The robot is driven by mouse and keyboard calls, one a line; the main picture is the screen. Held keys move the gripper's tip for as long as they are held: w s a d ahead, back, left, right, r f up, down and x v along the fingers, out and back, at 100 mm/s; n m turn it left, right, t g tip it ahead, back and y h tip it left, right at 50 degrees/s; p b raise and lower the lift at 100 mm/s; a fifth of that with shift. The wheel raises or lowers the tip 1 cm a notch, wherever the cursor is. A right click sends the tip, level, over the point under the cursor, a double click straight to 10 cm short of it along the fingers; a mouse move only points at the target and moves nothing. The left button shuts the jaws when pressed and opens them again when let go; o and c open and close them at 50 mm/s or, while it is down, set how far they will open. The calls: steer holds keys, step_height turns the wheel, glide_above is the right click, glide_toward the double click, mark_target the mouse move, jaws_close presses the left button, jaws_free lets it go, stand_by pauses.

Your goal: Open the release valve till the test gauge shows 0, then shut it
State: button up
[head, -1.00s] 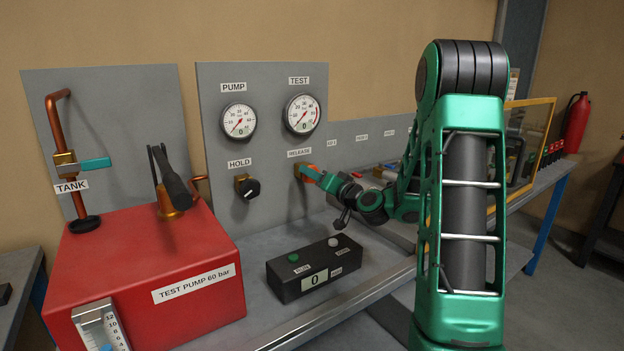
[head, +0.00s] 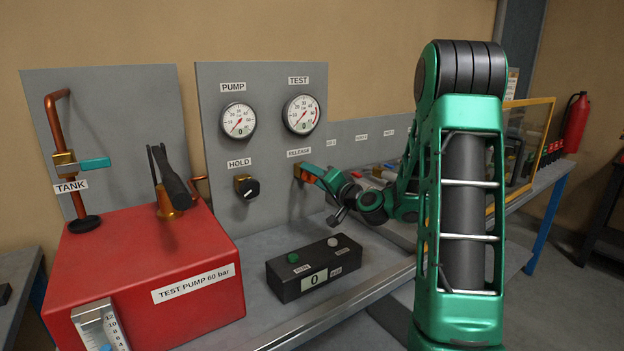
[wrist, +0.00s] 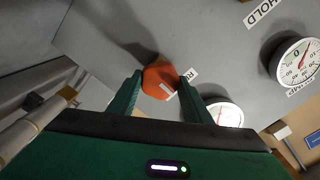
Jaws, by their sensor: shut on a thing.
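The orange release valve knob (wrist: 158,76) sits between the two fingers of my gripper (wrist: 160,90) in the wrist view, and the gripper is shut on it. In the head view my gripper (head: 311,175) is at the panel under the RELEASE label (head: 299,152) and hides most of the knob. The test gauge (head: 301,115) is a white dial above it, with its needle pointing to the lower left and a green 0 in its window. The test gauge is partly hidden by a finger in the wrist view (wrist: 224,115).
The pump gauge (head: 238,120) also reads 0. The black hold knob (head: 247,189) is left of my gripper. A black button box (head: 312,270) showing 0 stands on the bench below. The red test pump (head: 150,265) stands at the left.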

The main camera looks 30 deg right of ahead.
steer(key=shift+d, duration=0.1)
steer(key=o, duration=1.1)
steer(key=shift+c, duration=0.2)
steer(key=shift+s, duration=0.1)
steer(key=s, duration=1)
steer(key=shift+s+d, duration=0.15)
steer(key=shift+s, duration=0.1)
